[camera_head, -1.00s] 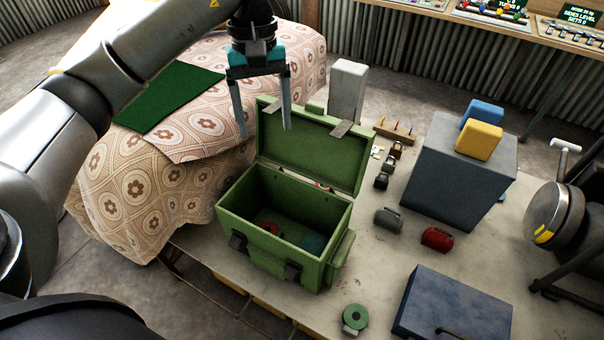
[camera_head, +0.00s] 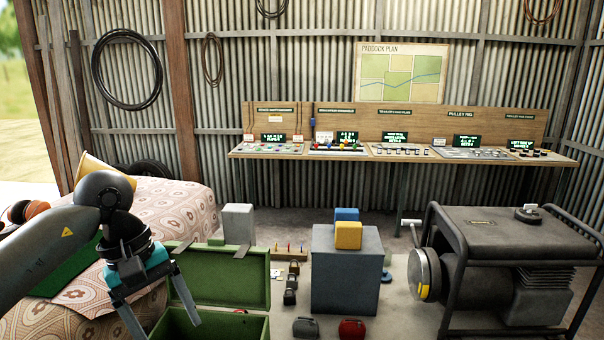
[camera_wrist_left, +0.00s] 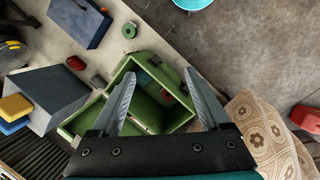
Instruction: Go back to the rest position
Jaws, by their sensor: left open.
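My left gripper (camera_head: 158,316) hangs at the left in the head view, with its two fingers spread apart and nothing between them. It is in front of the patterned cloth and beside the open green toolbox (camera_head: 222,278). In the left wrist view the fingers of this gripper (camera_wrist_left: 160,92) are wide apart, with the open toolbox (camera_wrist_left: 172,132) beyond and below them. A red thing and a blue thing lie inside the box. My right gripper is not seen in either view.
A grey block (camera_head: 345,285) with a blue and a yellow box stands right of the toolbox. A generator (camera_head: 500,255) stands at the right. A patterned cloth (camera_head: 190,200) covers a surface at the left. A long bench (camera_head: 400,152) with panels runs along the back wall.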

